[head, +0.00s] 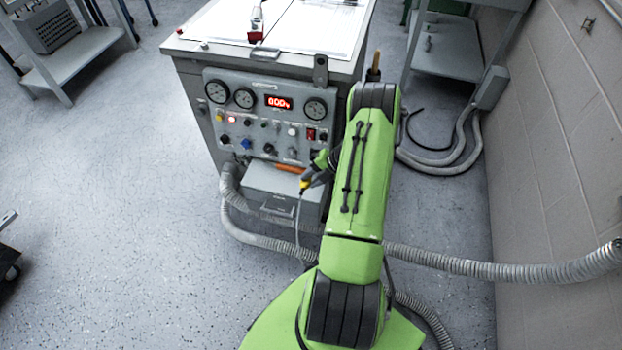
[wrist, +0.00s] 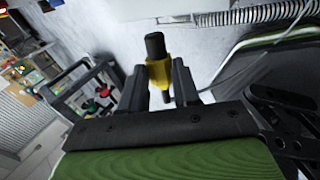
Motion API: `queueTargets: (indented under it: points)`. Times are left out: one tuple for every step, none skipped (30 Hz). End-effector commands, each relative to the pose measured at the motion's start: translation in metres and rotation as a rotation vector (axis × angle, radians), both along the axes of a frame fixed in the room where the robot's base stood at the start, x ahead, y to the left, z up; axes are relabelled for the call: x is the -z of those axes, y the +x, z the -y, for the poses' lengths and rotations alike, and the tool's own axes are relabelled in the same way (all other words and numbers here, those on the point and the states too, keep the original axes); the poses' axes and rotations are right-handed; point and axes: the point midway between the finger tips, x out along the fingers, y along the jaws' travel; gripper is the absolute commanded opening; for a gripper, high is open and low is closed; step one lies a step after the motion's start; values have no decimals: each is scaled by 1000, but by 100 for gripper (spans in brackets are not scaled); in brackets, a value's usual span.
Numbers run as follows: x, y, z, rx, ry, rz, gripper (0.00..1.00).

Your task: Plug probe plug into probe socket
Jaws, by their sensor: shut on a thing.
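My gripper (head: 314,176) is low in front of the right side of the test cabinet's control panel (head: 222,125). It is shut on the probe plug (head: 304,186), which shows as a small yellow piece with a pale cable hanging below it. In the wrist view, my gripper (wrist: 161,84) has its two dark fingers around the yellow body of the probe plug (wrist: 158,72), and its black end sticks out past the fingertips. The plug is apart from the panel. The panel has several small round fittings; I cannot tell which is the probe socket.
A grey box (head: 270,182) juts from the cabinet below the panel. A ribbed hose (head: 450,262) runs along the floor to the wall. A grey shelf cart (head: 460,60) stands at the back right.

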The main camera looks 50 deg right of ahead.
Motion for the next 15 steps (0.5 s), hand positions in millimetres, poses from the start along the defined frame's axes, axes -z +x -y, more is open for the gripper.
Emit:
queueTargets:
  points:
    - [5, 3, 5, 0, -3, 4, 0]
    - [6, 5, 8, 0, -2, 3, 0]
    - [7, 7, 12, -2, -3, 4, 0]
    - [8, 9, 15, 0, -3, 4, 0]
    - [8, 10, 18, -1, -2, 3, 0]
    - [9, 12, 22, -1, -3, 3, 0]
    - [10, 14, 25, 0, -3, 1, 0]
    - [10, 15, 28, 0, -3, 1, 0]
    - [9, 17, 33, 0, -2, 1, 0]
    - [9, 18, 35, 0, -3, 1, 0]
    - [9, 20, 38, 0, -1, 1, 0]
    - [10, 22, 41, 0, -1, 1, 0]
    - [10, 23, 43, -1, -2, 1, 0]
    - [10, 24, 45, -2, -1, 1, 0]
    - [10, 25, 47, 0, -1, 2, 0]
